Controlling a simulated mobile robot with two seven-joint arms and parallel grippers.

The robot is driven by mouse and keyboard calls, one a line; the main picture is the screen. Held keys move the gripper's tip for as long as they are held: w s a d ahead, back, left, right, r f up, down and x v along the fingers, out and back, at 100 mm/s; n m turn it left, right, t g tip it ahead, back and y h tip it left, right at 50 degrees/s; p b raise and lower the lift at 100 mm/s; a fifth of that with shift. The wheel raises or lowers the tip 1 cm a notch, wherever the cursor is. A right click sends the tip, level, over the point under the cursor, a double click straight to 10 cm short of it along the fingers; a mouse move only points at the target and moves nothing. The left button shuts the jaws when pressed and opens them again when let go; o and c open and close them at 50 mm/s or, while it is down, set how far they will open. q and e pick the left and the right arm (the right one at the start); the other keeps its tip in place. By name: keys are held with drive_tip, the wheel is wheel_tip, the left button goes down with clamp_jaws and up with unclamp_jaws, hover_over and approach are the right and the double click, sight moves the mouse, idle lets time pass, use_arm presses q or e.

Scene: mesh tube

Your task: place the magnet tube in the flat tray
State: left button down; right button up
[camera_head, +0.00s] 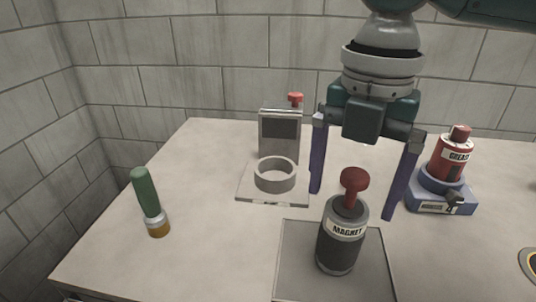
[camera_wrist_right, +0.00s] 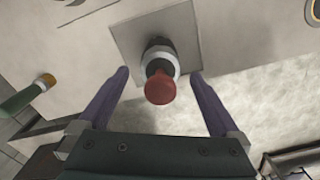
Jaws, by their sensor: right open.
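The magnet tube (camera_head: 342,240) is a dark grey cylinder with a white label reading MAGNET and a red knob on top. It stands upright on the flat tray (camera_head: 296,262), a thin grey square plate near the front of the table. My right gripper (camera_head: 354,204) is open and empty above and behind the tube, its two purple fingers wide apart. In the right wrist view the red knob (camera_wrist_right: 160,88) and tube show between and beyond the fingertips, apart from both. The tray (camera_wrist_right: 126,38) shows beneath the tube there. My left gripper is not in view.
A grey stand with a ring holder (camera_head: 275,176) stands behind the tray. A red grease tube (camera_head: 452,158) sits in a blue-grey holder (camera_head: 443,204) at right. The table between that tool and the tray is clear.

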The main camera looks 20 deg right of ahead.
wheel_tip(320, 180, up, 7)
drive_tip(key=shift+r+p, duration=0.1)
drive_tip(key=shift+p, duration=0.35)
drive_tip(key=s+a+f+m+t+y, duration=0.1)
drive_tip(key=s+a+f+m+y, duration=0.1)
drive_tip(key=s+a+f+m, duration=0.3)
drive_tip(key=s+a+f+m+t+y, duration=0.1)
drive_tip(key=s+a+f+m, duration=0.1)
drive_tip(key=a+f+m, duration=0.35)
drive_tip(key=s+d+f+m+t+h, duration=0.1)
drive_tip(key=s+d+m+h, duration=0.1)
drive_tip(key=s+d+m, duration=0.5)
drive_tip(key=s+m, duration=0.2)
drive_tip(key=m, duration=0.3)
drive_tip(key=shift+d+f+m+t+h, duration=0.2)
drive_tip(key=shift+f+m+t+h, duration=0.1)
drive_tip(key=shift+m+h, duration=0.1)
